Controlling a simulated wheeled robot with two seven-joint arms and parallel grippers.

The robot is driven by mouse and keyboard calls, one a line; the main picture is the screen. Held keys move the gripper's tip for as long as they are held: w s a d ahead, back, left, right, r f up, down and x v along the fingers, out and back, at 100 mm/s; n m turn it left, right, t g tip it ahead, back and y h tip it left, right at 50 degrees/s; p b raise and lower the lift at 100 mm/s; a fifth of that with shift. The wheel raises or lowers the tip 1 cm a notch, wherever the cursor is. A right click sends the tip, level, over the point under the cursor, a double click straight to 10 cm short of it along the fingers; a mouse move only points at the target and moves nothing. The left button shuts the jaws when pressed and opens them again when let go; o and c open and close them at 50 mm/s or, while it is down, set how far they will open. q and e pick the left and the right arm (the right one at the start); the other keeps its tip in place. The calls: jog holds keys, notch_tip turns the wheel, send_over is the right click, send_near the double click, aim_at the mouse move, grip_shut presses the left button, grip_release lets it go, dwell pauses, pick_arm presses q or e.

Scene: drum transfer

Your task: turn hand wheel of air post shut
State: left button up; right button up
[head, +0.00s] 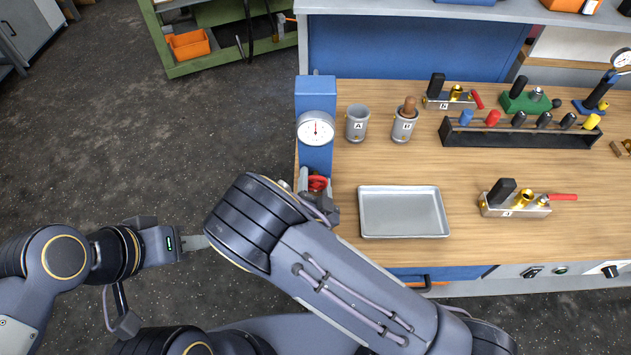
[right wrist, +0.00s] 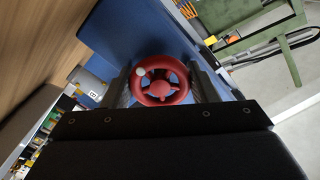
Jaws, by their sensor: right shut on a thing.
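The air post (head: 315,160) is a blue column at the left end of the bench, with a round white gauge (head: 316,128) on its front. Its red hand wheel (head: 317,183) sits low on the post, partly hidden by my right arm. In the right wrist view the hand wheel (right wrist: 161,84) lies between the two dark fingers of my right gripper (right wrist: 163,88), which is shut on it from both sides. A pale spot shows on the wheel's rim. My left gripper (head: 200,243) is away from the bench over the floor; its fingers look together from this angle.
An empty metal tray (head: 404,236) lies on the bench right of the post. Cups A (head: 357,123) and H (head: 403,126) stand behind it. A block with a red lever (head: 515,206) lies further right, and a black rack (head: 520,137) of coloured handles stands behind.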

jog(key=m+b, duration=0.1)
jog(key=m, duration=0.4)
jog(key=shift+m, duration=0.4)
jog(key=m+b, duration=0.1)
jog(key=m, duration=0.4)
jog(key=shift+f, duration=0.1)
jog(key=m+b, duration=0.2)
jog(key=m, duration=0.3)
jog(key=m+b, duration=0.3)
jog(key=m, duration=0.1)
jog(key=shift+f, duration=0.15)
jog(key=m+b, duration=0.2)
jog(key=m, duration=0.1)
jog(key=m+b, duration=1.1)
jog(key=b, duration=0.3)
jog(key=shift+f, duration=0.1)
jog(key=shift+s+r+m+b, duration=0.1)
jog(key=shift+r+m+b, duration=0.1)
jog(key=shift+m+b, duration=1.1)
